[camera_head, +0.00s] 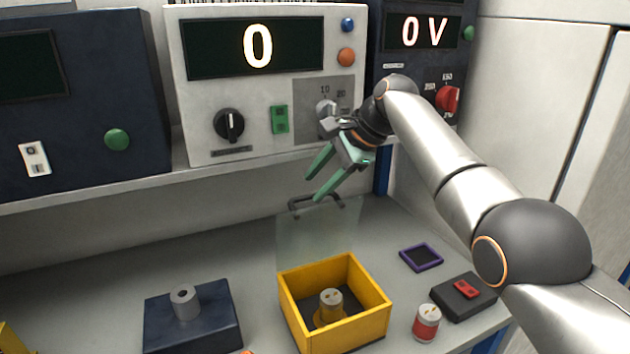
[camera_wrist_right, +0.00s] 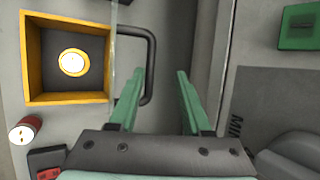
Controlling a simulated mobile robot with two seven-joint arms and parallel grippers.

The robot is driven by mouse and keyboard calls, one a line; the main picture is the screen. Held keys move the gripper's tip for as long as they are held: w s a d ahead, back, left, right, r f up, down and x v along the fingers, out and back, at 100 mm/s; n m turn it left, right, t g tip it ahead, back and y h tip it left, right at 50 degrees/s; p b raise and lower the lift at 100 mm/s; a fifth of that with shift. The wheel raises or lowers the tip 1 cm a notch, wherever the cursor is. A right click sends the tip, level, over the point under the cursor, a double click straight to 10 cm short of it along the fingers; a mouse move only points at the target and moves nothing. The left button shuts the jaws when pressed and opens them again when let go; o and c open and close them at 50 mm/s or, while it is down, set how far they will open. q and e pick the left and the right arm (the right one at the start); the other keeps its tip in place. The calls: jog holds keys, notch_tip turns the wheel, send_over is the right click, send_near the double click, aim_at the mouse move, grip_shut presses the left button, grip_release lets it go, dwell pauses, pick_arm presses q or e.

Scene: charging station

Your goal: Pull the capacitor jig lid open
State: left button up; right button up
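The yellow capacitor jig (camera_head: 372,302) is an open-topped box on the bench with a capacitor (camera_head: 330,303) standing inside. Its clear lid (camera_head: 318,240) stands about upright at the box's back edge, with a black handle (camera_head: 316,198) on top. In the right wrist view the jig (camera_wrist_right: 35,60) is at upper left, and the handle (camera_wrist_right: 150,65) shows beside the lid's edge. My right gripper (camera_head: 314,188) is open, its green fingertips close to the handle. In the wrist view the handle's bar lies between the finger lines of the gripper (camera_wrist_right: 157,75); contact cannot be told. My left gripper is out of view.
A dark block (camera_head: 190,325) with a grey cylinder stands left of the jig. A red-and-white capacitor (camera_head: 427,323), a black block with a red piece (camera_head: 466,291) and a purple-edged tray (camera_head: 421,257) lie right. The instrument shelf (camera_head: 90,190) runs behind.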

jog(key=shift+w+d+r+p, duration=0.1)
jog(key=shift+d+r+p, duration=0.35)
jog(key=shift+r+p, duration=0.65)
jog(key=shift+w+d+r+p, duration=0.15)
jog(key=shift+d+r+p, duration=0.35)
jog(key=shift+r+p, duration=0.6)
jog(key=shift+w+d+r+p, duration=0.1)
jog(key=shift+d+r+p, duration=0.35)
jog(key=shift+r+p, duration=0.65)
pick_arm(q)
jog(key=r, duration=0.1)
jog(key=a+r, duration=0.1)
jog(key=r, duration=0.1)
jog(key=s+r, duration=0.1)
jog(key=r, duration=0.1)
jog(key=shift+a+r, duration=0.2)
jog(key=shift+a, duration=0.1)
pick_arm(e)
jog(key=shift+r, duration=0.1)
pick_arm(q)
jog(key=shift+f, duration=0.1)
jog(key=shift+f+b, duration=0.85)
jog(key=shift+b, duration=0.25)
pick_arm(e)
jog(key=v, duration=1.2)
jog(key=shift+d+r, duration=0.15)
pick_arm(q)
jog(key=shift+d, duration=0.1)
